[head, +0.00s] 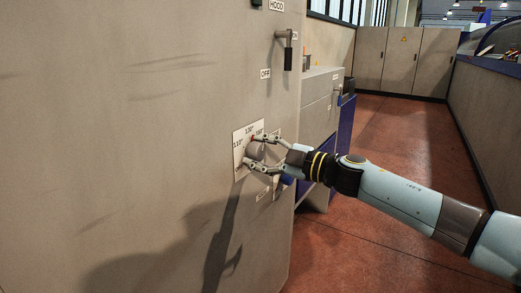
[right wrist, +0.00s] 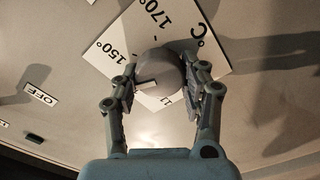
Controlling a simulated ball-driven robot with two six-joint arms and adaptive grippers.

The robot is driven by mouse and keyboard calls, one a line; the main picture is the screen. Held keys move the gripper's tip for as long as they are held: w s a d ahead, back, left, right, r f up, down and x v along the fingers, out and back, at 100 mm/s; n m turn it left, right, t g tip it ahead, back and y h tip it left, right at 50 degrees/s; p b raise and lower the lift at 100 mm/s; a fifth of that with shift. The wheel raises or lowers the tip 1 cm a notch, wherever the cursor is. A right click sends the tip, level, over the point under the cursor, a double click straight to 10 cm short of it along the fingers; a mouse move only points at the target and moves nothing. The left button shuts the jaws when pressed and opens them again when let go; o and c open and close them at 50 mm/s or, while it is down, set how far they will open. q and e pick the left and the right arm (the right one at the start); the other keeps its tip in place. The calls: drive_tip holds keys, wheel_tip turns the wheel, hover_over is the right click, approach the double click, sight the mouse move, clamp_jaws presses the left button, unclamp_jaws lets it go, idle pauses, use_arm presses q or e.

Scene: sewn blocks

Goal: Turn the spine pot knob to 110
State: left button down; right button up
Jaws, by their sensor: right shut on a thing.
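The spine pot knob (right wrist: 160,68) is a round grey knob on a white dial plate (right wrist: 112,52). The plate is marked 150°, 170° and °C in the right wrist view. A short pale mark on the knob sits at its lower left in that view. In the head view the knob (head: 256,150) and plate (head: 239,143) are on the front of a large grey cabinet. My right gripper (head: 252,153) is shut on the knob, one finger on each side; it also shows in the right wrist view (right wrist: 164,88). The fingers hide part of the dial. My left gripper is out of view.
A black lever handle (head: 288,57) with ON and OFF labels projects from the cabinet above the dial. An OFF label (right wrist: 40,94) also shows in the wrist view. A grey and blue unit (head: 322,110) stands behind the cabinet. Red floor (head: 400,135) is open at right.

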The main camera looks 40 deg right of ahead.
drive_tip(key=n, duration=0.3)
drive_tip(key=shift+f+n, duration=0.15)
drive_tip(key=shift+n, duration=0.25)
drive_tip(key=n+b, duration=0.1)
drive_tip(key=n, duration=0.2)
drive_tip(key=shift+f+n, duration=0.1)
drive_tip(key=shift+n, duration=0.2)
drive_tip(key=n+b, duration=0.1)
drive_tip(key=n, duration=0.2)
drive_tip(key=shift+f+n, duration=0.1)
drive_tip(key=shift+n, duration=0.2)
drive_tip(key=n+b, duration=0.2)
drive_tip(key=n, duration=0.2)
drive_tip(key=shift+n, duration=0.3)
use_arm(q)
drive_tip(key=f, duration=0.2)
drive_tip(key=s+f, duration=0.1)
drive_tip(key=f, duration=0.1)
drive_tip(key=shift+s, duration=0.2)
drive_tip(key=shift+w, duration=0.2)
use_arm(e)
drive_tip(key=shift+n, duration=0.4)
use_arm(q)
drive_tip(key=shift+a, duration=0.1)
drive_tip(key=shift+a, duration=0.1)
use_arm(e)
drive_tip(key=o, duration=1.2)
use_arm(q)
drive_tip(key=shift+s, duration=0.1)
